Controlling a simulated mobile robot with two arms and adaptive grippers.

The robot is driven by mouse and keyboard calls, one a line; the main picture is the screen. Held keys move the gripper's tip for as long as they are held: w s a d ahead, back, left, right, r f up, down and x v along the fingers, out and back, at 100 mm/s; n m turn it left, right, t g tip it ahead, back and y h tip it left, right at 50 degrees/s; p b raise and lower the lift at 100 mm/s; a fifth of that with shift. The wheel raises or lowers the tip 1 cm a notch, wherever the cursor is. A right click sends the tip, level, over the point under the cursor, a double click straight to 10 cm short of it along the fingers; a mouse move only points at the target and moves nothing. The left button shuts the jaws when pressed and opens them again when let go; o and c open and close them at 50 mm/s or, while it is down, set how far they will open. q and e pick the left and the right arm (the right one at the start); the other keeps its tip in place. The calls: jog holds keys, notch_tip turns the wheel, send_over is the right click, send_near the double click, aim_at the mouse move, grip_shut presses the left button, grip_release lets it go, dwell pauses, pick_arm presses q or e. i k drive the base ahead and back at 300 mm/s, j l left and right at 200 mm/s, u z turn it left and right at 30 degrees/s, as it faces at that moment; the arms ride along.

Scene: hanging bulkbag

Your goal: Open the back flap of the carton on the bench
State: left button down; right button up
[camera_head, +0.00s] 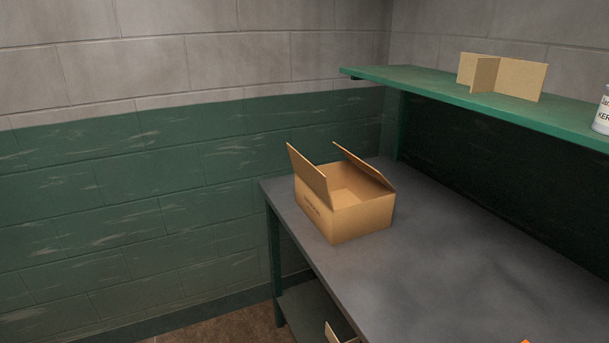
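The brown cardboard carton (365,219) sits upright near the far left corner of the grey bench (440,265). Its top is open and part of its inside shows. One flap (307,175) stands up along the left side, leaning outward. Another flap (364,166) slopes up at the back right side, its free edge raised toward the left. I cannot make out other flaps clearly. Faint printing shows on the carton's left face. Neither of my grippers is in view.
A green shelf (420,85) runs above the bench at the right, holding a cardboard divider (508,77) and a white container (602,112). Another cardboard piece (338,333) shows low at the bench's front. A small orange tip (525,341) shows at the bottom edge. The bench right of the carton is clear.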

aim_at(373, 171)
jog(key=z, duration=0.6)
jog(key=i+j+z, duration=0.2)
jog(key=j+z, duration=0.25)
jog(key=i+j+z, duration=0.15)
jog(key=j+z, duration=0.75)
jog(key=i+l, duration=0.05)
jog(key=l, duration=0.05)
